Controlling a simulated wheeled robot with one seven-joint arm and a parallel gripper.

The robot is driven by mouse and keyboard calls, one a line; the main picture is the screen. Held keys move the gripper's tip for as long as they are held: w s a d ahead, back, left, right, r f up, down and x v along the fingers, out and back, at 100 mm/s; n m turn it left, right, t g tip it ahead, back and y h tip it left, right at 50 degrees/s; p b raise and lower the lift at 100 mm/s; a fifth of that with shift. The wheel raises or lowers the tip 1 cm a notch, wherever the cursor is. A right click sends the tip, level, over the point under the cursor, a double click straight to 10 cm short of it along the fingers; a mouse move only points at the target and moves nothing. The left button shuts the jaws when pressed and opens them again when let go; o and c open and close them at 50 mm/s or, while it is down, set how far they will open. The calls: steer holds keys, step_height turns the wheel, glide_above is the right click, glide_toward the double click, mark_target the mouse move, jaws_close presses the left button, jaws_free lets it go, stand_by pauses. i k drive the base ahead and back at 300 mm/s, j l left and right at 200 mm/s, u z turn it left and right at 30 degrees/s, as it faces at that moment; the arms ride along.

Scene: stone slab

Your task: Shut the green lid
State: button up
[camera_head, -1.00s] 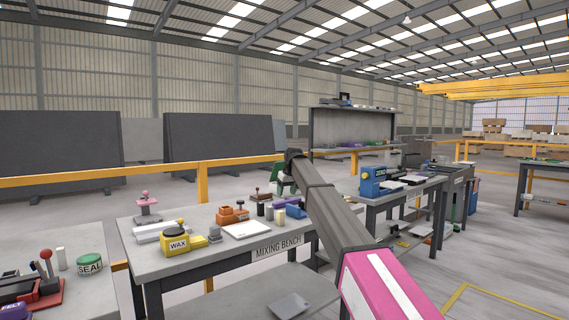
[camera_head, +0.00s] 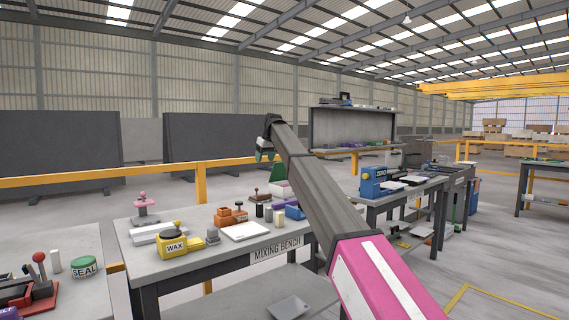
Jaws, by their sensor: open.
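A green panel (camera_head: 279,171), which looks like a raised lid, stands tilted at the back right of the mixing bench (camera_head: 190,275). Green also shows just below it, partly behind my arm, so its box and hinge are hard to make out. My gripper (camera_head: 264,157) is at the far end of my arm, in the air above and left of the green panel in the picture. It is small and dark here; it is open, with nothing seen in it. A round tin marked SEAL (camera_head: 85,271) with a green top sits on the left bench.
A yellow rail (camera_head: 140,178) runs behind. Another bench with a blue ZERO device (camera_head: 374,184) stands right.

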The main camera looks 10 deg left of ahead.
mark_target(279, 173)
steer(key=i, duration=1.95)
